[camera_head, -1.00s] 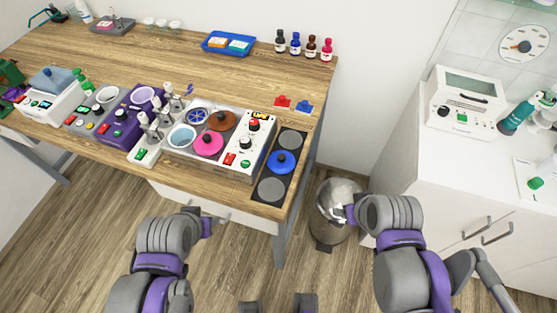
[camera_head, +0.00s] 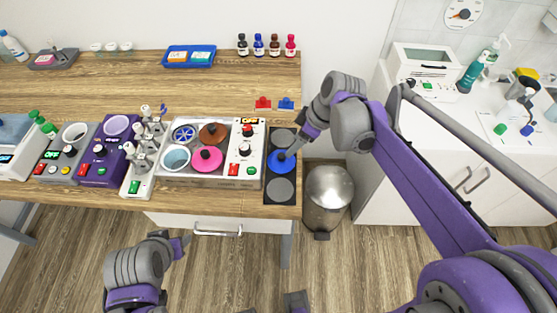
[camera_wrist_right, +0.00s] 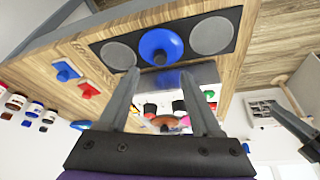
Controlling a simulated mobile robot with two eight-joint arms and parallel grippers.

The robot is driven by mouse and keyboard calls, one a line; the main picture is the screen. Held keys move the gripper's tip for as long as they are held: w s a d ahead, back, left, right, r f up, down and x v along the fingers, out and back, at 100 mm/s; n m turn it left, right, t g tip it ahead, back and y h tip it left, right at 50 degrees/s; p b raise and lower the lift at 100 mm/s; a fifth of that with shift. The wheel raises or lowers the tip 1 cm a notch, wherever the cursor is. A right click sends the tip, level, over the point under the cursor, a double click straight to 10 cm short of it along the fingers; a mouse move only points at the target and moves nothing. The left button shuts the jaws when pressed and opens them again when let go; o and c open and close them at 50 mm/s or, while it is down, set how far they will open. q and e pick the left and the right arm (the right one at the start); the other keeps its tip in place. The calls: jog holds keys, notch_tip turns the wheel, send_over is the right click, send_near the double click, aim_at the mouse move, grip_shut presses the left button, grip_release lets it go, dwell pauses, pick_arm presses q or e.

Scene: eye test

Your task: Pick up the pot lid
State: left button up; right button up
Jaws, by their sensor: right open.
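A round blue lid with a dark knob (camera_head: 278,159) lies on a black panel (camera_head: 267,195) between two grey discs at the table's right end. It also shows in the right wrist view (camera_wrist_right: 166,38). A pink lid (camera_head: 203,162) and a brown lid (camera_head: 218,128) sit to its left. My right gripper (camera_head: 290,153) is at the blue lid. In the right wrist view, its open fingers (camera_wrist_right: 160,73) point at the lid's knob, with nothing seen held. I cannot tell whether they touch it. My left gripper (camera_head: 186,238) is in front of the table, its fingers unclear.
A white control box (camera_head: 245,170) stands close left of the black panel. Red (camera_head: 263,103) and blue (camera_head: 286,104) small pieces lie behind it. Several bottles (camera_head: 258,46) stand at the back. A metal bin (camera_head: 328,190) is on the floor at the right.

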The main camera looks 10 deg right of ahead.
aim_at(282, 156)
jog(key=x, duration=0.8)
jog(key=shift+w+a+f, duration=0.15)
jog(key=shift+a, duration=0.15)
grip_shut()
